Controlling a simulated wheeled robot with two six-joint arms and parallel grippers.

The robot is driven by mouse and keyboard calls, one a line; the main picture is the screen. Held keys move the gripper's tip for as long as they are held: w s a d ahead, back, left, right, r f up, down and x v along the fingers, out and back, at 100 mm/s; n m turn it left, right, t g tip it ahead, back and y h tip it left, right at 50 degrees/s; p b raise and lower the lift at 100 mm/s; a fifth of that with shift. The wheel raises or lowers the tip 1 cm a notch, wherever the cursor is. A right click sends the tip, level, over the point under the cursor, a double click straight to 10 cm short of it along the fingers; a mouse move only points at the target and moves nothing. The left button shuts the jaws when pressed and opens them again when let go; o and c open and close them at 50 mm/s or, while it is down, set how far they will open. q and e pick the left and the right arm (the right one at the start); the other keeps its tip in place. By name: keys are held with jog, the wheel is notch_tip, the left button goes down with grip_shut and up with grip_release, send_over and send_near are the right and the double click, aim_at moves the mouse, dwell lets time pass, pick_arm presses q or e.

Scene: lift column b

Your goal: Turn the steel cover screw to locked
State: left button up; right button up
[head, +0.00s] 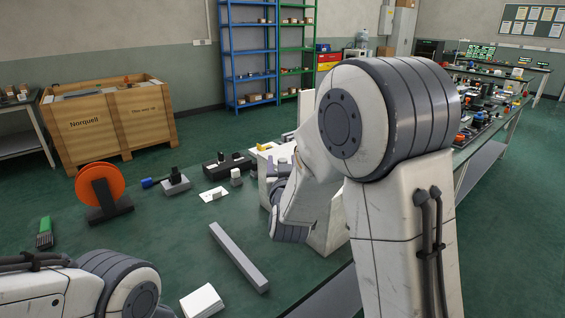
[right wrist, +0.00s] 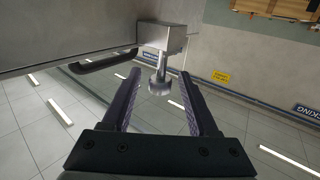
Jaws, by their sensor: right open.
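The steel cover screw (right wrist: 159,76) shows in the right wrist view as a short shaft with a wider round end. It hangs from a square steel block (right wrist: 162,37). My right gripper (right wrist: 160,90) is open, with one finger on each side of the screw in the picture. A gap shows on both sides, and I see no contact. How deep the screw sits between the fingers is hard to tell. In the head view my right arm hides the screw. My left gripper is outside the head view; only part of my left arm shows at the lower left.
A dark handle (right wrist: 104,61) sits beside the steel block, near the left finger. In the head view a grey bar (head: 238,257), a white block (head: 201,301) and an orange reel (head: 101,186) lie left of my right arm. A wooden crate (head: 110,122) stands behind.

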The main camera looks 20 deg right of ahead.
grip_shut()
